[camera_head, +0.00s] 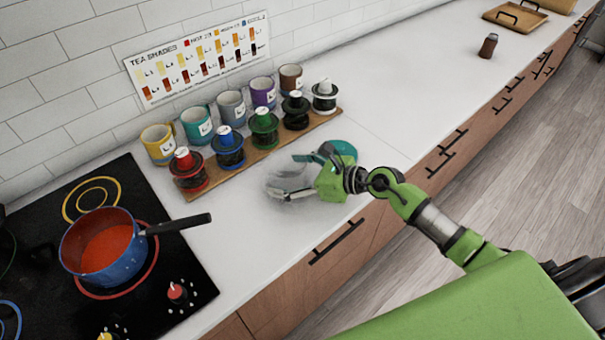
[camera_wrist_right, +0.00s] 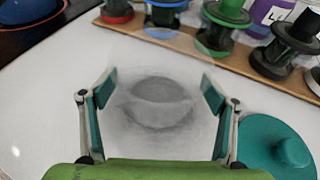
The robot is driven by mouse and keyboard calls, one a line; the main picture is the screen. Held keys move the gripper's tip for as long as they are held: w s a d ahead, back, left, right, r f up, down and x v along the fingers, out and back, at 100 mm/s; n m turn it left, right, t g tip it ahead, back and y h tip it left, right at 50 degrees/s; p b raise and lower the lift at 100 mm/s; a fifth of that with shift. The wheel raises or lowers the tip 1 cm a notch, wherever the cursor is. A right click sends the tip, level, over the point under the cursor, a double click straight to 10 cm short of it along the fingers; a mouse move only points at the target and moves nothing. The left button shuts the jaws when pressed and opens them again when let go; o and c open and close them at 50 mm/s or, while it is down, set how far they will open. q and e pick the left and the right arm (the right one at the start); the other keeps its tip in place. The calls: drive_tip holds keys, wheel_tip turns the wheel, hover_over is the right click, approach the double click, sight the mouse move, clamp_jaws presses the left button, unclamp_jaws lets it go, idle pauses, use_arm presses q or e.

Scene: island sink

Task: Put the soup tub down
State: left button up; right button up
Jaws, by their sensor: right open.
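The soup tub (camera_head: 284,180) looks clear and nearly colourless. It stands on the white counter in front of the spice-jar board. In the right wrist view the tub (camera_wrist_right: 158,105) sits between the two fingers, with a greyish round inside. My right gripper (camera_head: 297,174) is open, one finger on each side of the tub. In the wrist view the fingers (camera_wrist_right: 158,90) look spread wider than the grey inside; the clear wall makes contact hard to judge. My left gripper is not in view.
A teal lid (camera_head: 343,149) with a knob lies on the counter beside the gripper. A wooden board (camera_head: 205,186) holds several coloured jars, with mugs behind. A blue pot (camera_head: 122,262) of red soup stands on the hob at left. The counter (camera_head: 400,110) to the right is mostly clear.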

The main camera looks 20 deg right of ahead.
drive_tip(key=b+v, duration=0.2)
drive_tip(key=v, duration=0.8)
drive_tip(key=shift+s+d+f+b, duration=0.1)
drive_tip(key=shift+s+d+b, duration=0.1)
drive_tip(key=shift+s+b, duration=0.15)
drive_tip(key=shift+s+d+r, duration=0.4)
drive_tip(key=shift+r, duration=0.1)
drive_tip(key=shift+d+f, duration=0.1)
